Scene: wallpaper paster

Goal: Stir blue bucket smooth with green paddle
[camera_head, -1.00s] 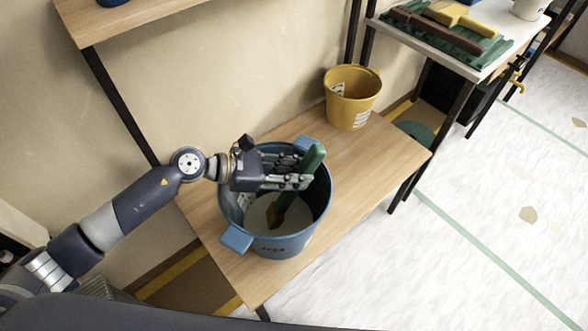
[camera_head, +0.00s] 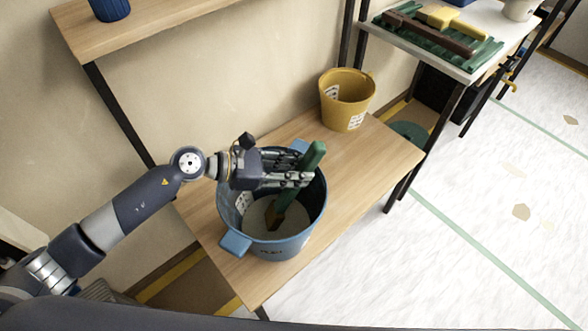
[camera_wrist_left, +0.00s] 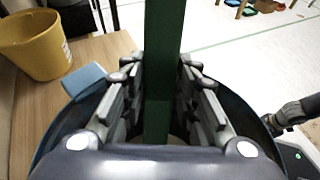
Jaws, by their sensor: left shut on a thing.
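The blue bucket (camera_head: 318,208) stands on the wooden bench, with a pale grey mix (camera_head: 258,214) inside. My left gripper (camera_head: 296,179) is over the bucket's opening and shut on the green paddle (camera_head: 315,155). The paddle is tilted, its top leaning to the right, and its brownish lower end reaches down to the mix. In the left wrist view the paddle (camera_wrist_left: 163,40) stands between the two fingers, with the bucket rim (camera_wrist_left: 62,125) around below. How deep the paddle's tip sits in the mix I cannot tell.
A yellow bucket (camera_head: 347,98) stands on the same bench (camera_head: 378,160) behind and to the right. A white-topped table (camera_head: 425,56) with brushes on a green tray is at the upper right. A shelf (camera_head: 160,18) is above left. Bench right of the blue bucket is clear.

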